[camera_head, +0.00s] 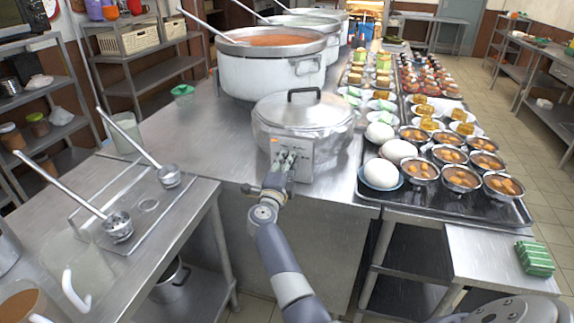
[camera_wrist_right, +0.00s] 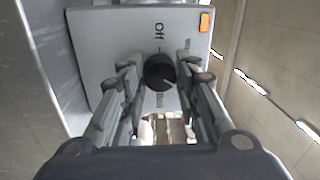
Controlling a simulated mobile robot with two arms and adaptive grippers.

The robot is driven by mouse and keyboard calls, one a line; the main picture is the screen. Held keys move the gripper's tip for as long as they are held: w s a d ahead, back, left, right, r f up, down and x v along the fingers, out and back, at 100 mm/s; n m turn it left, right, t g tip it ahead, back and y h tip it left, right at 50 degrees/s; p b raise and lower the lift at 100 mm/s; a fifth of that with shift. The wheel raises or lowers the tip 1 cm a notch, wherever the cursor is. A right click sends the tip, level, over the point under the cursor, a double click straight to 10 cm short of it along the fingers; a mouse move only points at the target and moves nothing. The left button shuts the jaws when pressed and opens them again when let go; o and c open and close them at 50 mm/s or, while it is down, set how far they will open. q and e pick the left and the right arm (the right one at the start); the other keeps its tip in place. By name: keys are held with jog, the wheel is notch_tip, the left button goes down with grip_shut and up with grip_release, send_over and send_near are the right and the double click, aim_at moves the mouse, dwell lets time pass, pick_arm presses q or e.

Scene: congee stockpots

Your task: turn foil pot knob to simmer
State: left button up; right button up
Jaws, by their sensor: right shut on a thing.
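The foil pot (camera_head: 300,118) is a wide pot with a shiny silver lid and black handle, on the steel counter. Its control panel (camera_head: 306,158) is a pale box on the front. In the right wrist view the panel (camera_wrist_right: 100,60) carries a round black knob (camera_wrist_right: 160,72), with "Off" printed at the top and other markings partly hidden by the fingers. A pale mark on the knob is small, and I cannot tell its setting. My right gripper (camera_head: 284,163) is shut on the knob, one finger on each side (camera_wrist_right: 160,82). The left gripper is not in view.
Large open stockpots (camera_head: 270,65) stand behind the foil pot. Trays (camera_head: 450,200) of bowls and eggs lie close on the right. Ladles (camera_head: 168,176) rest on a lower table at left. An orange light (camera_wrist_right: 204,22) is on the panel.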

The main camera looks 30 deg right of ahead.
jog(key=shift+f, duration=0.1)
jog(key=o, duration=1.1)
jog(key=shift+c, duration=0.2)
